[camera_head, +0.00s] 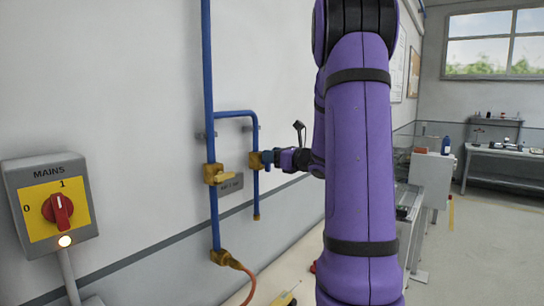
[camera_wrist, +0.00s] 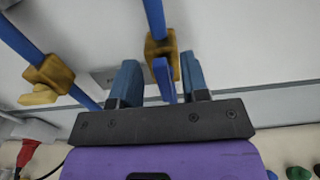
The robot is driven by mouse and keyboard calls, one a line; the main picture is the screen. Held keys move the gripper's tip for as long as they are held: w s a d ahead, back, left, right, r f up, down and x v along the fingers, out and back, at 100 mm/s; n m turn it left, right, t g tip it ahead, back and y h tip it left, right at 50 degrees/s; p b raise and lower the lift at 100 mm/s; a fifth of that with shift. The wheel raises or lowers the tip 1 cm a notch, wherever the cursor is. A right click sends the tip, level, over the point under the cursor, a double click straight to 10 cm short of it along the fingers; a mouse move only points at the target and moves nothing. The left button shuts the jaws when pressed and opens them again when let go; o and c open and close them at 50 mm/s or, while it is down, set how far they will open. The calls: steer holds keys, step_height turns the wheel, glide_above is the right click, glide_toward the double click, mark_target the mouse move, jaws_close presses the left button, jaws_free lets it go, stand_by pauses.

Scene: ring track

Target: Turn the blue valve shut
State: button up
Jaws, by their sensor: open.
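The blue valve (camera_wrist: 165,78) has a brass body (camera_wrist: 160,48) on the thin blue branch pipe. In the wrist view its blue lever lies between my two blue fingers, with a visible gap on each side. My gripper (camera_wrist: 160,66) is open around the lever and does not visibly grip it. In the head view the brass body (camera_head: 256,161) sits on the right-hand pipe, and my gripper (camera_head: 269,158) meets it from the right. The lever is mostly hidden there by the fingers.
A yellow-handled valve (camera_head: 218,174) sits close by on the thicker pipe; it also shows in the wrist view (camera_wrist: 48,76). A grey MAINS switch box (camera_head: 50,208) with a red knob is at left. An orange hose (camera_head: 250,283) hangs below. Benches (camera_head: 505,152) stand far right.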

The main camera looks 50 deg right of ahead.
steer(key=shift+w, duration=0.15)
jaws_close()
